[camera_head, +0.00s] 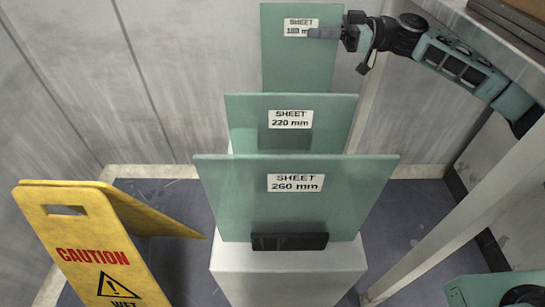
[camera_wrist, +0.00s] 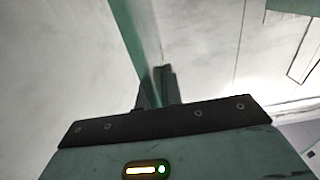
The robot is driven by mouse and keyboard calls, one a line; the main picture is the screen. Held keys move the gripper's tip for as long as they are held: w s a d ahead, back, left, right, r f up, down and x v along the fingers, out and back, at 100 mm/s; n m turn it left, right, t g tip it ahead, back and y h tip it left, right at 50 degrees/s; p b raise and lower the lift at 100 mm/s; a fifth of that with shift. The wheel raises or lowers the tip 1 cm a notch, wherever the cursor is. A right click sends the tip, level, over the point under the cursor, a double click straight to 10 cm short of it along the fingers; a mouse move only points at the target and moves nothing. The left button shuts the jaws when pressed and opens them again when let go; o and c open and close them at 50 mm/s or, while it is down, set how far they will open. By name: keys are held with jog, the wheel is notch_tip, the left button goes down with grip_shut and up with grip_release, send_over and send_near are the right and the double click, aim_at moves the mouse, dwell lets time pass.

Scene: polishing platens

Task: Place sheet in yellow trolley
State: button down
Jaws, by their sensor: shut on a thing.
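Three green sheets stand upright, one behind another. The front sheet (camera_head: 296,210) is labelled 260 mm and the middle sheet (camera_head: 250,118) 220 mm. The rear sheet (camera_head: 300,66) has a label whose number is partly covered by my gripper; it seems to read 180 mm. My gripper (camera_head: 324,33) reaches in from the right at this rear sheet's upper right edge. In the wrist view the sheet's green edge (camera_wrist: 131,32) runs down between the dark fingers (camera_wrist: 160,88), which are shut on it. The rear sheet's lower part is hidden. No yellow trolley shows.
A yellow caution sign (camera_head: 90,243) stands at the left. The front sheet rests in a dark holder (camera_head: 290,242) on a pale block (camera_head: 288,276). Grey walls enclose the back and left. A pale slanting post (camera_head: 470,218) stands at the right.

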jog(key=s+f+b, duration=0.1)
jog(key=s+b, duration=0.4)
jog(key=s, duration=1.5)
jog(key=shift+w+a+f+b, duration=0.15)
jog(key=shift+f+b, duration=0.6)
jog(key=shift+f, duration=0.65)
jog(key=shift+w+d+f+b, duration=0.15)
jog(key=shift+f+b, duration=0.55)
jog(key=shift+f, duration=0.65)
jog(key=shift+s+a+f+b, duration=0.1)
jog(key=shift+s+f+b, duration=0.15)
jog(key=shift+f+b, duration=0.1)
jog(key=shift+r, duration=0.15)
jog(key=c, duration=1.9)
grip_release()
jog(key=shift+o, duration=0.3)
